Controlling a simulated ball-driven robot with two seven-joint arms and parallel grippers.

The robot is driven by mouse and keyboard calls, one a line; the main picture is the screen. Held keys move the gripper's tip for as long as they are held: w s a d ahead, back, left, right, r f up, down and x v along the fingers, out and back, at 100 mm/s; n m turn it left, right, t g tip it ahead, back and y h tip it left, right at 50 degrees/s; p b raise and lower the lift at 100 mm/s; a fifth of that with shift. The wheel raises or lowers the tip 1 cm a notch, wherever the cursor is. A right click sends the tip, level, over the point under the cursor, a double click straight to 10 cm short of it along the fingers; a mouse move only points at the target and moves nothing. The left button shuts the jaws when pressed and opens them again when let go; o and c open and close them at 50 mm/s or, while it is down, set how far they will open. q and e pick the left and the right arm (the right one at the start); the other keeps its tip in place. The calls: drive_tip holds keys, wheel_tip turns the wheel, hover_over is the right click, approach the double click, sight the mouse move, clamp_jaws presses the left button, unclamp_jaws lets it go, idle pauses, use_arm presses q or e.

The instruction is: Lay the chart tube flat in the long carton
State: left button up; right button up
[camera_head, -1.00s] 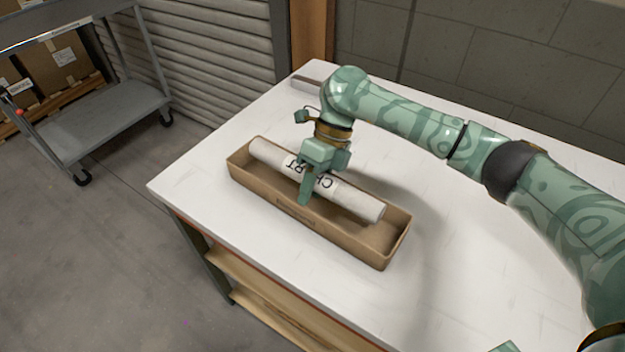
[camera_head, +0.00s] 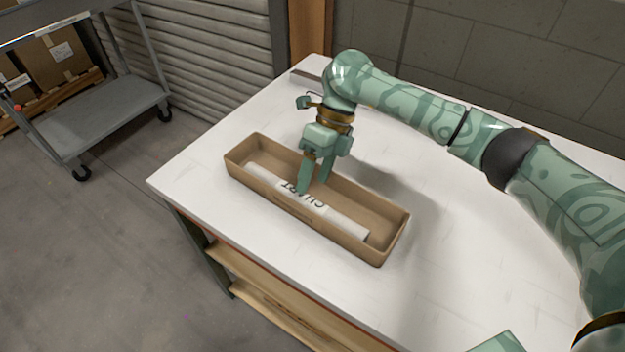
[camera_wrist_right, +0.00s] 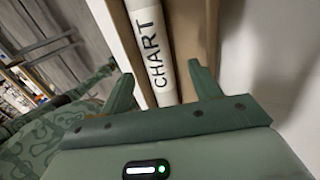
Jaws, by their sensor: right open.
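The white chart tube (camera_head: 336,220), marked CHART in black, lies lengthwise inside the long brown carton (camera_head: 384,205), along its near wall. It also shows in the right wrist view (camera_wrist_right: 150,45), between my two fingertips in the picture. My right gripper (camera_head: 314,188) is open and points down just above the tube's middle, its fingers apart from each other. The fingers hide a small part of the tube. My left gripper is not in view.
The carton sits on a white table (camera_head: 215,165) with free room to its right and at the front left. A flat grey item (camera_head: 305,77) lies at the table's back edge. A grey cart (camera_head: 110,120) stands off to the left.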

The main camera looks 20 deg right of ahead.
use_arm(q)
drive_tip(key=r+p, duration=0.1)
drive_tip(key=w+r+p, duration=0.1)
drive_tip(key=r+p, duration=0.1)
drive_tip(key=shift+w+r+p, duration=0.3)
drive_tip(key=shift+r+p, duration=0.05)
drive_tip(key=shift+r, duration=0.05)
use_arm(e)
drive_tip(key=v, duration=1.4)
drive_tip(key=shift+r, duration=0.15)
